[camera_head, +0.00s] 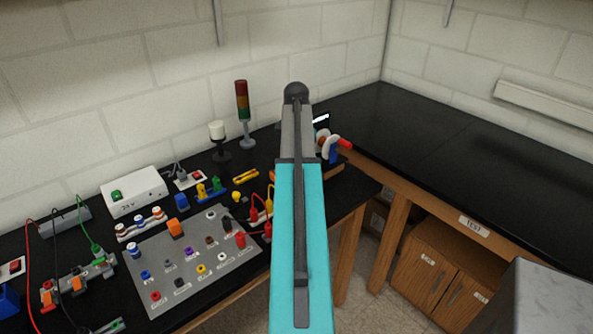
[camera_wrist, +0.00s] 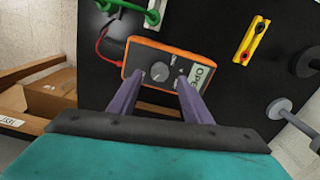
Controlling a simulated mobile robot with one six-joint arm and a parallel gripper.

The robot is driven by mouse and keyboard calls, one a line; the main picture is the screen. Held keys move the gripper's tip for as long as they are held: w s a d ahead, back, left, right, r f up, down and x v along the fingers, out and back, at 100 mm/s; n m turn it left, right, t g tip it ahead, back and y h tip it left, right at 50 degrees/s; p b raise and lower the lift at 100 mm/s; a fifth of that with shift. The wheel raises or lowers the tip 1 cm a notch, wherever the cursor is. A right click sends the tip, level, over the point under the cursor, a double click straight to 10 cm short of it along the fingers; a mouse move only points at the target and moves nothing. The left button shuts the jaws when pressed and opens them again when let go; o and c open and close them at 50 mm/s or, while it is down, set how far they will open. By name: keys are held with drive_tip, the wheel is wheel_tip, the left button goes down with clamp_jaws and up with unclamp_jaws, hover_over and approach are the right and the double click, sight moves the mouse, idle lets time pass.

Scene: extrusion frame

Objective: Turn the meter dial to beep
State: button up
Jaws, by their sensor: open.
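The meter (camera_wrist: 175,60) has an orange case with a dark face and lies on the black bench in the wrist view. Its round grey dial (camera_wrist: 161,72) sits between the tips of my gripper's two purple fingers (camera_wrist: 160,79). The fingers are spread apart with nothing between them. I cannot tell how high the tips are above the face, or which mark the dial points to. In the head view my turquoise arm covers the gripper and most of the meter.
Red and green leads (camera_wrist: 102,45) run near the meter's left end. A yellow piece (camera_wrist: 252,40) lies to its right. In the head view a grey panel with knobs (camera_head: 165,245), a stack light (camera_head: 243,112) and a white box (camera_head: 134,192) crowd the bench. The right bench (camera_head: 455,140) is clear.

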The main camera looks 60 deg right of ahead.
wheel_tip(320, 180, up, 10)
drive_tip(key=b, duration=0.2)
idle(0.4)
idle(0.6)
